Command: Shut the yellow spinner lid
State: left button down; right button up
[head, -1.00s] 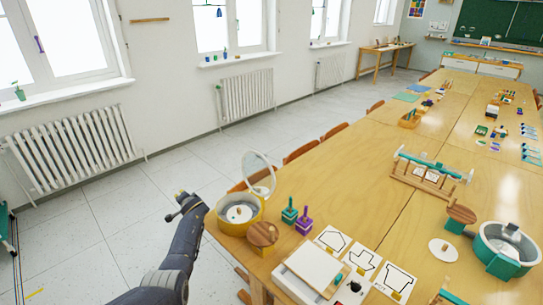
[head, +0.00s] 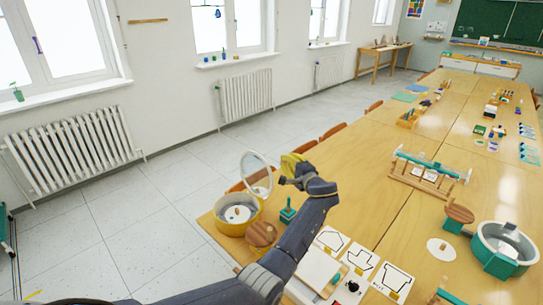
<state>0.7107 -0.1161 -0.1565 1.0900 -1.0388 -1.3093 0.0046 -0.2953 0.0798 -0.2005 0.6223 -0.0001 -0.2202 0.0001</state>
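The yellow spinner (head: 224,226) is a round yellow tub at the near left corner of the table, with a white disc inside. Its round, clear lid (head: 257,171) with a pale rim stands up, open, at the tub's far right side. My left gripper (head: 289,167) is just right of the raised lid, above the table; a small gap seems to separate them. Yellow shows at its fingertips, and I cannot tell whether the fingers are apart. My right gripper is not in view.
A wooden round-topped piece (head: 261,234) stands right beside the tub, and a green stamp-like block (head: 288,211) stands under my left arm. Drawing cards (head: 362,257) lie to the right. A teal spinner (head: 508,246) is at the far right.

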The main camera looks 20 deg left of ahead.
pick_arm(q)
jog(key=w+a, duration=0.2)
jog(key=a, duration=0.6)
jog(key=shift+w+a+f, duration=0.25)
jog(key=shift+f, duration=0.15)
dwell(0.6)
jog(key=shift+s, duration=0.1)
dwell(0.4)
